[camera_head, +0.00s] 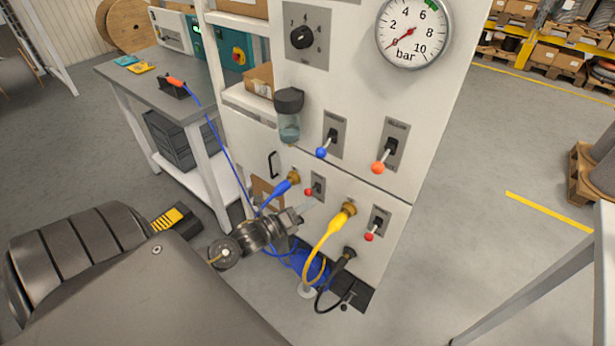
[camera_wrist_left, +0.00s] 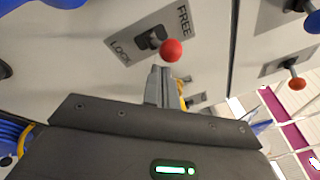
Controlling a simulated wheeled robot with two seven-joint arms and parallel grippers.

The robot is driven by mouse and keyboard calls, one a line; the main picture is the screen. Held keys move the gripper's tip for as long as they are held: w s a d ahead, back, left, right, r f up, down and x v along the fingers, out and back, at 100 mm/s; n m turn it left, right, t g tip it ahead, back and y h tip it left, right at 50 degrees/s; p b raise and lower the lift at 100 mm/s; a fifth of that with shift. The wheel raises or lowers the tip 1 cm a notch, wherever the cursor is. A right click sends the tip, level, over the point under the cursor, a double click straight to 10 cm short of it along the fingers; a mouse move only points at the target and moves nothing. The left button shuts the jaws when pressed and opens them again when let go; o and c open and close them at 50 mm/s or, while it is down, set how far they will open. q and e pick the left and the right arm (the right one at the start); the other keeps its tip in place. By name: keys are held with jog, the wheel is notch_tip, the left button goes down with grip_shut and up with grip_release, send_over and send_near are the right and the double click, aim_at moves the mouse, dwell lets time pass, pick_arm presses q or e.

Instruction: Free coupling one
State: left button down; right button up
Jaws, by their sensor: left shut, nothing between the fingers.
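The upright white panel (camera_head: 345,180) carries a blue hose coupling (camera_head: 289,182), a yellow one (camera_head: 345,214) and a black one (camera_head: 347,254). A small red-knobbed lever (camera_head: 309,191) sits on a grey plate just right of the blue coupling. In the left wrist view its red knob (camera_wrist_left: 173,50) stands on a plate marked LOCK and FREE; I cannot tell which position it is in. My left gripper (camera_head: 309,206) is shut and empty, its tips just below this knob. They also show in the wrist view (camera_wrist_left: 162,72); I cannot tell whether they touch it. My right gripper is not in view.
A second red-knobbed lever (camera_head: 370,236) sits by the yellow coupling. Above are a blue-knobbed lever (camera_head: 322,152), an orange-knobbed lever (camera_head: 378,167), a glass bowl (camera_head: 289,128) and a gauge (camera_head: 413,32). A workbench (camera_head: 160,90) stands left.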

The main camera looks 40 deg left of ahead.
pick_arm(q)
jog(key=d+f+b, duration=0.1)
jog(key=d+f, duration=0.2)
jog(key=s+a+r+b, duration=0.2)
jog(key=s+r, duration=0.1)
jog(key=s, duration=0.6)
jog(key=shift+s+a+r, duration=0.15)
jog(key=shift+s+r, duration=0.1)
dwell(0.3)
